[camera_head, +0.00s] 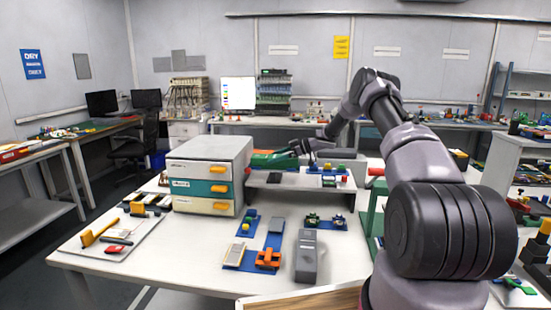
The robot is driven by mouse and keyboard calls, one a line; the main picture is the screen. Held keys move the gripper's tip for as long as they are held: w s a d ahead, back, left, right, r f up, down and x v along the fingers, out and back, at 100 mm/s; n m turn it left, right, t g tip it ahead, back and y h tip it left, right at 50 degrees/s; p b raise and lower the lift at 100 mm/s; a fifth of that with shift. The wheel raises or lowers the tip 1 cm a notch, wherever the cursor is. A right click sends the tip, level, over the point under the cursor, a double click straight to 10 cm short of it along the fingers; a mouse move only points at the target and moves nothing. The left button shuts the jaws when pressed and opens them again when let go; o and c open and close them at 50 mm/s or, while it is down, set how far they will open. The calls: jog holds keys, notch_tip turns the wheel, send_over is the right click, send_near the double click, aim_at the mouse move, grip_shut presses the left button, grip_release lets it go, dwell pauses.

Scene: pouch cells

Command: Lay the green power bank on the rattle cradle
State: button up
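A long green item (275,160), which looks like the green power bank, is at the left end of a raised grey shelf (285,183) on the white table. My gripper (299,148) is at its right end, at the shelf's back. The fingers are small and dark, so I cannot tell whether they are open or touch it. I cannot tell for sure which thing is the rattle cradle. An orange holder (268,258) on a blue plate at the table's front is one possibility; nothing lies on it.
A drawer cabinet (208,175) with orange handles stands left of the shelf. A grey upright device (306,256) stands right of the orange holder. Small parts sit on blue plates (329,223). A tray with tools (112,238) lies front left. White table (185,250) is bare between them.

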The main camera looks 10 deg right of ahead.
jog(key=shift+d, duration=0.1)
jog(key=v, duration=1)
jog(key=shift+s+d+r, duration=0.1)
jog(key=shift+d+r, duration=0.1)
